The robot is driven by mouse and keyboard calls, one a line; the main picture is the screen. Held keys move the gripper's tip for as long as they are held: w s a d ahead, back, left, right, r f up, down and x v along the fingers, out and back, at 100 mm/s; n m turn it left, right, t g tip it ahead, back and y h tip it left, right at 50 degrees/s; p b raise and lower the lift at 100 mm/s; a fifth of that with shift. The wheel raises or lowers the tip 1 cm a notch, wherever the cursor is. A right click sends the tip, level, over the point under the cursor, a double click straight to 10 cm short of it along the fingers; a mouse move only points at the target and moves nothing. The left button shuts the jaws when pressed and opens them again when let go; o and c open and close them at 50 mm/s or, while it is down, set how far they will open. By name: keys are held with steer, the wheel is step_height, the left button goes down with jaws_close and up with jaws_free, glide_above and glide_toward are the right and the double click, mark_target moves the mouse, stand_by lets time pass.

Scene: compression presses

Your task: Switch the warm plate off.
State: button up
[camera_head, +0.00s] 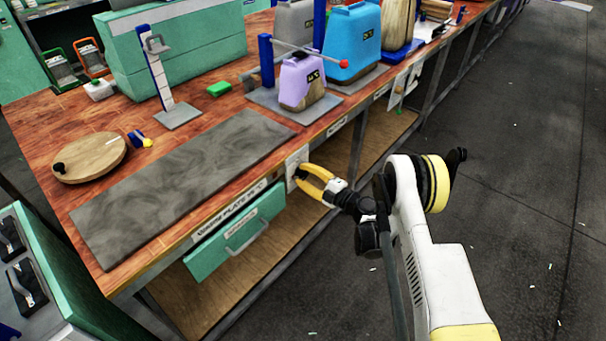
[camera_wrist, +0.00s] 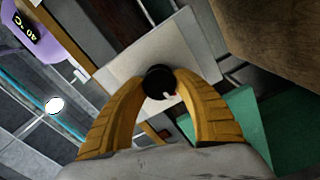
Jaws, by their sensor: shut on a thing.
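The warm plate is a long dark grey slab (camera_head: 175,190) lying along the table's front edge. A label reading "WARM PLATE" (camera_head: 228,211) is on the edge below it. At the label's right end is a white switch panel (camera_head: 292,172), which also shows in the wrist view (camera_wrist: 183,45). A round black knob (camera_wrist: 157,79) with a small white mark sits on the panel. My gripper (camera_head: 303,178) reaches the panel from the right. Its yellow fingers are shut on the knob's two sides in the wrist view. The fingers hide the knob in the head view.
A green drawer (camera_head: 205,258) with a handle hangs below the warm plate, close to my gripper. A round wooden board (camera_head: 90,160), a purple jug (camera_head: 297,88) and a blue jug (camera_head: 352,45) stand on the table.

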steer(key=shift+n, duration=1.3)
steer(key=o, duration=1.2)
